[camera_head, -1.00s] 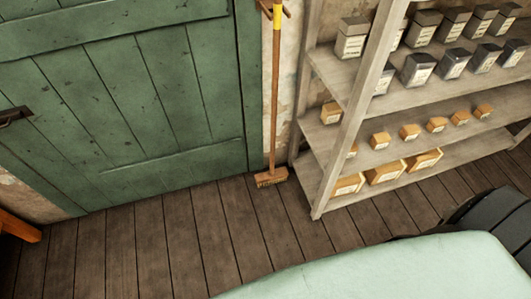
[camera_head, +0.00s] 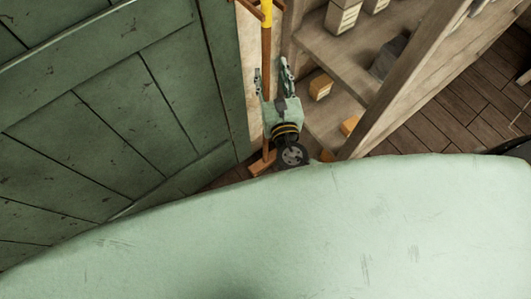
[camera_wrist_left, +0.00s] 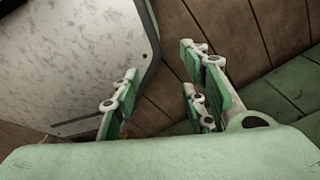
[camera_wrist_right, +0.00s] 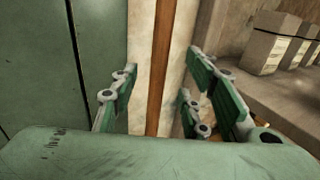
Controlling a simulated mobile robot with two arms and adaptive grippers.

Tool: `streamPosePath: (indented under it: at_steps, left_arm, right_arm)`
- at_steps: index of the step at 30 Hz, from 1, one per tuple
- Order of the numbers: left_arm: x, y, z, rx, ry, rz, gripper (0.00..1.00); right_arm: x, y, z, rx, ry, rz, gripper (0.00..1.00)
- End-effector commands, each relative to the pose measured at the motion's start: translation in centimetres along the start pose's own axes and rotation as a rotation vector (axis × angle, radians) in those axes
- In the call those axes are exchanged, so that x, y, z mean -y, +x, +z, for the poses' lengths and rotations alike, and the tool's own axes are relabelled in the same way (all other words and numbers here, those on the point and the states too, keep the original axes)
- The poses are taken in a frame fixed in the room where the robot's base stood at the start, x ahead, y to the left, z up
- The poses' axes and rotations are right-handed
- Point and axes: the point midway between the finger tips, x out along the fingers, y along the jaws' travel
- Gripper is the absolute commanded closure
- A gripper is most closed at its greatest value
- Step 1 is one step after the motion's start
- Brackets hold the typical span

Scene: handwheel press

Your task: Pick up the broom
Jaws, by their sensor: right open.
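The broom (camera_head: 266,45) stands upright against the wall beside the green door, with a wooden handle, a yellow band near the top and its head (camera_head: 261,165) on the floor. My right gripper (camera_head: 270,70) is open at the handle, low in front of the wall. In the right wrist view the handle (camera_wrist_right: 160,60) runs between the open fingers (camera_wrist_right: 160,75); contact cannot be told. My left gripper shows only in the left wrist view (camera_wrist_left: 158,65), its fingers apart and empty, pointing towards the floor.
The green door (camera_head: 110,110) is close on the left. A wooden shelf (camera_head: 375,125) with boxes stands close on the right of the broom; its boards and a box (camera_wrist_right: 268,45) are near my right fingers. Plank floor (camera_head: 470,100) is free beyond the shelf.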

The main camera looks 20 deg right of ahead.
Motion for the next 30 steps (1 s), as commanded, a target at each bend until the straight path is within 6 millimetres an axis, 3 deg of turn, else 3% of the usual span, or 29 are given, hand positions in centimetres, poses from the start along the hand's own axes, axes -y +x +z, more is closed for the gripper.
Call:
streamPosePath:
  at_steps: [7, 16, 26, 30]
  left_arm:
    - [-1.3, -0.8, 0.8, 0.012, -0.001, 0.015, 0.6]
    - [-0.8, -1.9, -0.3, -0.004, 0.001, 0.01, 0.6]
    - [-0.3, -1.9, -0.7, -0.01, -0.001, 0.004, 0.6]
    - [-0.3, -1.9, -0.6, -0.009, -0.002, 0.004, 0.6]
  right_arm:
    - [-0.1, 2.8, 0.8, 0.01, -0.011, 0.001, 0.58]
    - [-0.2, 6.9, 1.3, 0.008, -0.009, 0.0, 0.58]
    - [-0.2, 7.5, 1.1, 0.006, -0.007, 0.001, 0.59]
    - [-0.2, 7.5, 1.1, 0.006, -0.007, 0.001, 0.71]
